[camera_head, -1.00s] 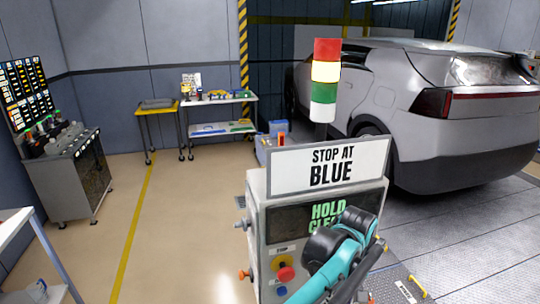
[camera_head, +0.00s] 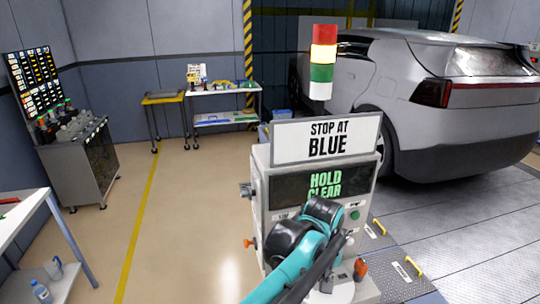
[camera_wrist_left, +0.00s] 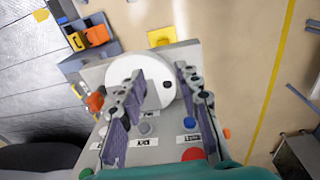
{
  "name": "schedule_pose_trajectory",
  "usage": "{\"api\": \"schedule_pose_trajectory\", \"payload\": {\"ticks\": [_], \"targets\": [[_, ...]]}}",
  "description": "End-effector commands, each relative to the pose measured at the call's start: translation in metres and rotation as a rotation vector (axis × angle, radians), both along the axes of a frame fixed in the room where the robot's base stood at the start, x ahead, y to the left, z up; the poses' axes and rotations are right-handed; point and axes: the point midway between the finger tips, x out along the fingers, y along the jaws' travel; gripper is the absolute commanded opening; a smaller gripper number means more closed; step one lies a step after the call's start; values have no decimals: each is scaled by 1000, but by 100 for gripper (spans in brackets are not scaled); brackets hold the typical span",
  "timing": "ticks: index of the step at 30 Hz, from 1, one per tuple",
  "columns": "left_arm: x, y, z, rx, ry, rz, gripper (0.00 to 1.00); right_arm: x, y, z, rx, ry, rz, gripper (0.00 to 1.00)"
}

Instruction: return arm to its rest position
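My left arm (camera_head: 285,275), teal and black, rises from the bottom of the head view in front of the grey coolant machine (camera_head: 262,195). In the left wrist view my left gripper (camera_wrist_left: 160,76) has its two fingers spread apart with nothing seen held between them. A white round part (camera_wrist_left: 140,72) lies beyond the fingers, and a red button (camera_wrist_left: 193,153) and a blue button (camera_wrist_left: 190,122) show on the panel. The machine's screen (camera_head: 290,186) reads "HOLD CLEAR". The arm hides part of the lower panel. My right gripper is out of view.
A "STOP AT BLUE" sign (camera_head: 326,138) and a light tower (camera_head: 323,62) with a bright yellow band stand on the machine. A silver car (camera_head: 440,130) is behind at right. A white table (camera_head: 25,215) stands at left. The floor (camera_head: 195,225) left of the machine is clear.

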Motion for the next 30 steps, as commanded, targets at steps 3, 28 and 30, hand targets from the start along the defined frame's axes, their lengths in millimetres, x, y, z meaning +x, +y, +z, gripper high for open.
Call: {"api": "schedule_pose_trajectory", "payload": {"ticks": [3, 28, 30], "targets": [[-1, 32, -1, -17, -40, -11, 34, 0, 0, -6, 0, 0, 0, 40], [-97, 291, -92, 125, -543, -193, 34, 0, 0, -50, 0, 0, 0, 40], [-97, 292, -93, 128, -547, -194, 34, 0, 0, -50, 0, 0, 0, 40]]}}
